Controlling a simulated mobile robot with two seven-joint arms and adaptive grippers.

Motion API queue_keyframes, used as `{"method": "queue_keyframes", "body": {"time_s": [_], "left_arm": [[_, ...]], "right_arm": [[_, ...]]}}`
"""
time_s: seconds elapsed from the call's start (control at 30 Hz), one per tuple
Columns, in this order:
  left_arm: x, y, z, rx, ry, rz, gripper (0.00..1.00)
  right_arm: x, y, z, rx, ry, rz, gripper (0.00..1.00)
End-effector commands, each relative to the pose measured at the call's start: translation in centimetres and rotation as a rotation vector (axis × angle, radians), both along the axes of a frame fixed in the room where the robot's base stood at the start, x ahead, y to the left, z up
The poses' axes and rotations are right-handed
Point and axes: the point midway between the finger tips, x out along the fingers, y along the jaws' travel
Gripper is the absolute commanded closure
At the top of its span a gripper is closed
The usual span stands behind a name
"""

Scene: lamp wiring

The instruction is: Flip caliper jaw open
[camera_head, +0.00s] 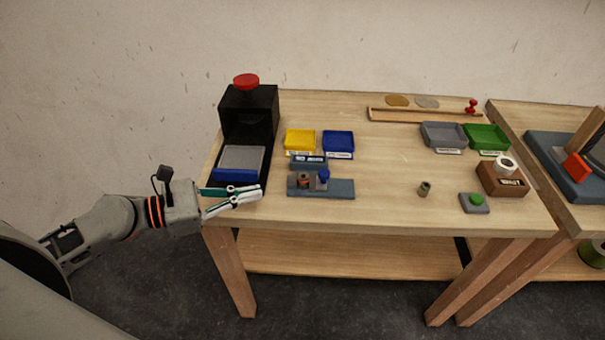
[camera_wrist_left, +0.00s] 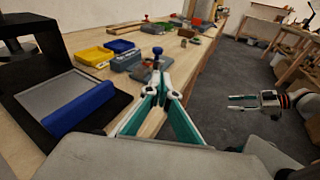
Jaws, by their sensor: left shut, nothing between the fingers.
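No part in view can be told for certain as a caliper jaw. A blue bar (camera_head: 235,175) lies along the front of a grey plate (camera_head: 243,157) on a black machine with a red knob. The bar also shows in the left wrist view (camera_wrist_left: 80,108). My left gripper (camera_head: 261,192) is shut and empty at the table's front left edge, just in front of the machine and apart from the bar. Its tips (camera_wrist_left: 158,76) meet in the left wrist view. My right gripper (camera_wrist_left: 229,102) shows only in the left wrist view, fingers apart and empty, over the floor.
A grey fixture (camera_head: 340,189) with a blue knob stands right of my left gripper. Behind it are a yellow tray (camera_head: 300,140) and a blue tray (camera_head: 338,144). A brown box (camera_head: 501,180) stands at the right. The table's middle is mostly clear.

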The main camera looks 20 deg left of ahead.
Motion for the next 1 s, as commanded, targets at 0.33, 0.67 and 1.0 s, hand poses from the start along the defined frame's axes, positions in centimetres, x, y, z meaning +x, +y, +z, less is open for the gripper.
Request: {"method": "queue_keyframes", "body": {"time_s": [0.33,0.67,1.0], "left_arm": [[0.4,0.3,0.9,-0.077,0.056,0.017,1.00],[1.0,-0.3,0.9,-0.076,0.053,0.015,1.00],[3.9,-3.2,0.6,-0.077,0.048,0.017,1.00]], "right_arm": [[-0.9,0.0,-0.6,-0.001,0.017,0.001,0.60],[-1.0,0.3,-0.4,0.006,0.017,0.001,0.60],[-0.2,0.5,0.9,0.016,0.002,-0.002,0.60]]}}
